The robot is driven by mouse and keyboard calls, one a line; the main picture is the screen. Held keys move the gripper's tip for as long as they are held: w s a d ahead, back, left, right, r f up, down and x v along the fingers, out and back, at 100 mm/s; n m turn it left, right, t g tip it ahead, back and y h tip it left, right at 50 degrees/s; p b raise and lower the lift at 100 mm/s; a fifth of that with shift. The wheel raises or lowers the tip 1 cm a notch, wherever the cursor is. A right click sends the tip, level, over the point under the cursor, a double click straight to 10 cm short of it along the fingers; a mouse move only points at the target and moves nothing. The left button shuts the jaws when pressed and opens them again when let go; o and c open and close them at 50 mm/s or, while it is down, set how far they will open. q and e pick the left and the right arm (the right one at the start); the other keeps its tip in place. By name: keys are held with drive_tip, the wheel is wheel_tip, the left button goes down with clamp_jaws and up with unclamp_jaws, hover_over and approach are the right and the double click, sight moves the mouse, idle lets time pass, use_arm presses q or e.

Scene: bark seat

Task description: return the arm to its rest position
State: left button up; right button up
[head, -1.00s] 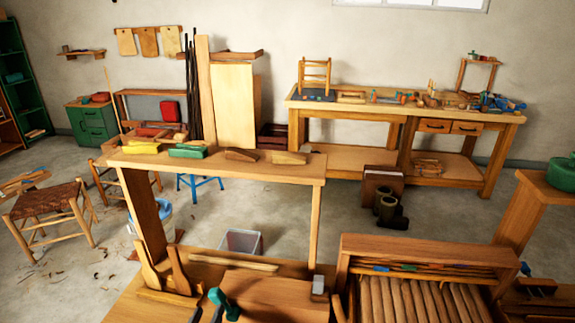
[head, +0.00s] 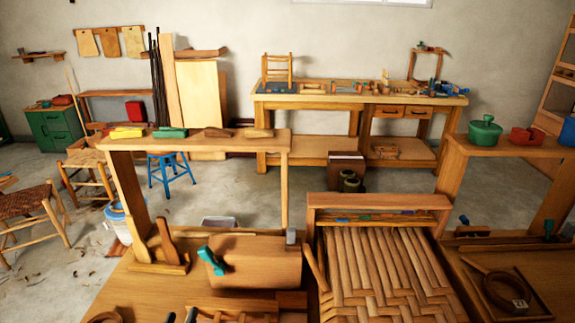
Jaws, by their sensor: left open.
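My left gripper (head: 181,317) shows only as two dark fingertips at the bottom edge of the head view, left of centre. The tips are apart, with nothing seen between them. The rest of that arm is below the frame. The tips lie near the front of the wooden bench (head: 130,285), just left of a small slatted wooden piece. My right gripper is not in view. The bark seat (head: 375,262), with long strips and a woven pattern near the front, is right of centre.
A teal-handled tool (head: 210,260) leans against a wooden block (head: 258,262) beyond the left gripper. A raised shelf (head: 200,145) spans the bench behind. A dark-edged tray (head: 515,290) holding a coil is at right.

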use_arm(q)
drive_tip(key=s+d+r+m+g, duration=0.1)
drive_tip(key=s+d+m+g, duration=0.2)
drive_tip(key=s+g, duration=0.45)
drive_tip(key=s+d+r+m+g, duration=0.2)
drive_tip(key=s+m+g, duration=0.2)
drive_tip(key=s+g, duration=0.4)
wheel_tip(320, 180, down, 30)
drive_tip(key=s, duration=0.2)
drive_tip(key=s+a+f+g+b, duration=0.1)
drive_tip(key=s+a+f, duration=0.2)
drive_tip(key=s+f, duration=1.6)
drive_tip(key=shift+s+a+f+y, duration=0.2)
drive_tip(key=shift+s+f+y, duration=0.1)
drive_tip(key=shift+s, duration=0.4)
